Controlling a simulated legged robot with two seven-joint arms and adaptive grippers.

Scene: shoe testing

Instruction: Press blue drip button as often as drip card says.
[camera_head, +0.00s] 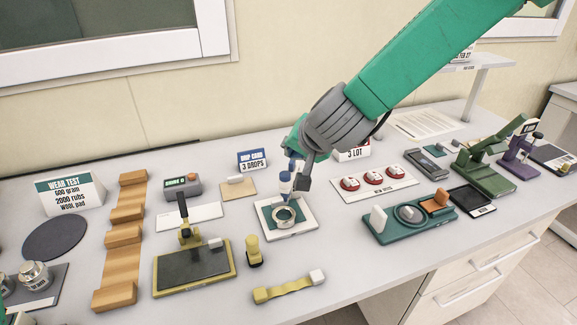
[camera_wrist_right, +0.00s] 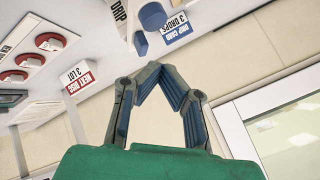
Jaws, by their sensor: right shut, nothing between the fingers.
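The drip card (camera_head: 252,160) stands at the back of the table and reads "DRIP CARD 3 DROPS". It also shows upside down in the wrist view (camera_wrist_right: 178,29). A dropper with blue parts (camera_head: 286,184) stands over a ring on a white-edged plate (camera_head: 264,226). In the wrist view, a blue cylinder (camera_wrist_right: 152,16), seemingly the drip button, is beside the "DRIP" label (camera_wrist_right: 120,14). My right gripper (camera_head: 304,184) is shut and empty, close beside the dropper. Its fingertips (camera_wrist_right: 155,70) appear apart from the blue cylinder; contact cannot be told in the head view.
Red discs (camera_head: 373,177) lie on a white board right of the dropper, behind a teal fixture (camera_head: 418,225). A "3 LOT" sign (camera_head: 352,154) is partly behind my arm. A yellow-framed dark pad (camera_head: 195,270) and a yellow stamp-like piece (camera_head: 254,253) stand to the left.

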